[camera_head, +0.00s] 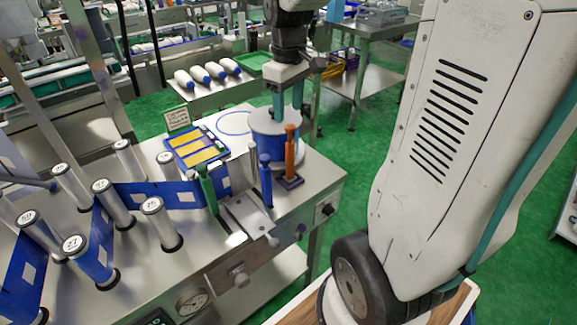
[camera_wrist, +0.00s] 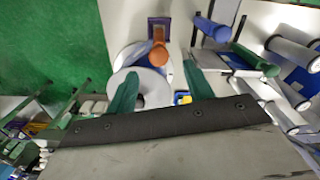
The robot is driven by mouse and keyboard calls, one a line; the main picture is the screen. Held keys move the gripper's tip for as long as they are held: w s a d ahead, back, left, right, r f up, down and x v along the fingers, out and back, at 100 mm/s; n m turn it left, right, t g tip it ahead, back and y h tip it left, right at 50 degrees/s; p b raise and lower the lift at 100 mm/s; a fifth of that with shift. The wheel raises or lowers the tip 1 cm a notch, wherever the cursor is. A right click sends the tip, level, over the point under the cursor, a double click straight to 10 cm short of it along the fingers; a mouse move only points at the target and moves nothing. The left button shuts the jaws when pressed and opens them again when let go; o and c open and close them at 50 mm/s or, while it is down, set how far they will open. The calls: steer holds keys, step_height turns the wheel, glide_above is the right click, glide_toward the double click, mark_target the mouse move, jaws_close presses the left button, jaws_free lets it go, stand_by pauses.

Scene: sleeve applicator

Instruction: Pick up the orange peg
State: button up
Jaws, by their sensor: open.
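The orange peg (camera_head: 290,150) stands upright in a small purple base (camera_head: 290,182) near the right edge of the steel machine top. In the wrist view the orange peg (camera_wrist: 158,52) shows just beyond my fingertips, roughly between them. My gripper (camera_head: 288,100) points down with its teal fingers apart and empty. In the head view it is above the blue roll and close to the peg's top. In the wrist view my gripper (camera_wrist: 160,68) has one finger on each side, with a clear gap. I cannot tell how far the fingertips are from the peg.
A blue roll with a pale top (camera_head: 275,130) stands right behind the peg. A blue peg (camera_head: 265,182) and a green peg (camera_head: 207,190) stand to its left. A blue tray with yellow strips (camera_head: 198,148) and several numbered white rollers (camera_head: 115,205) are farther left.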

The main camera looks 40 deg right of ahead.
mark_target(290, 124)
step_height(290, 124, down, 8)
steer(key=shift+s+d+r, duration=0.15)
steer(key=shift+r, duration=0.1)
jaws_close()
